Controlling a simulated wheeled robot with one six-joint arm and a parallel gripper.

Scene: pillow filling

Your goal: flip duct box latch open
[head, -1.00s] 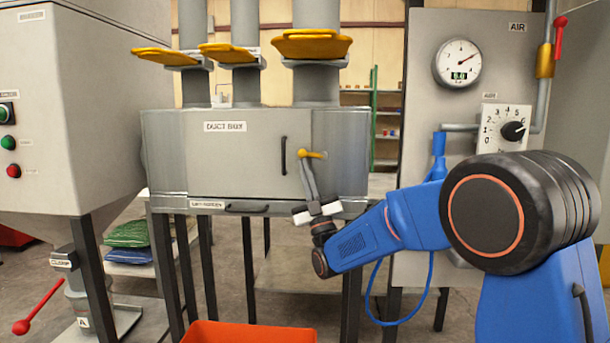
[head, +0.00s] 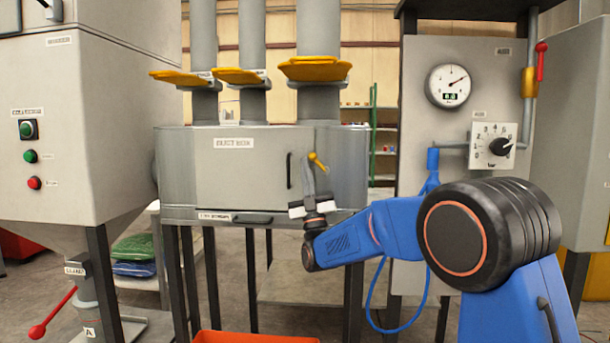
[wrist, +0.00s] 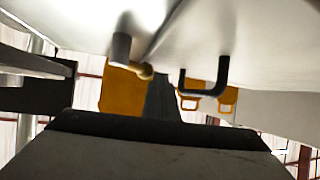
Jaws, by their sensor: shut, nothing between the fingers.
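The grey duct box (head: 240,165) stands on dark legs in the middle of the head view, and its front door looks closed. Its yellow latch (head: 318,162) is at the right edge of the door, tilted with its lower end to the right. My gripper (head: 308,160) is shut and empty, its fingertips up against or just beside the latch; contact cannot be told. In the wrist view my dark finger (wrist: 162,98) points up beside the latch's rounded yellow end (wrist: 146,72). The black door handle (wrist: 205,78) is to the right there.
Yellow slide plates (head: 315,69) cross the pipes above the box. A panel with a gauge (head: 448,86) and dial (head: 493,146) stands right. A grey hopper (head: 90,130) stands left. An orange bin (head: 255,338) is in front, low down.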

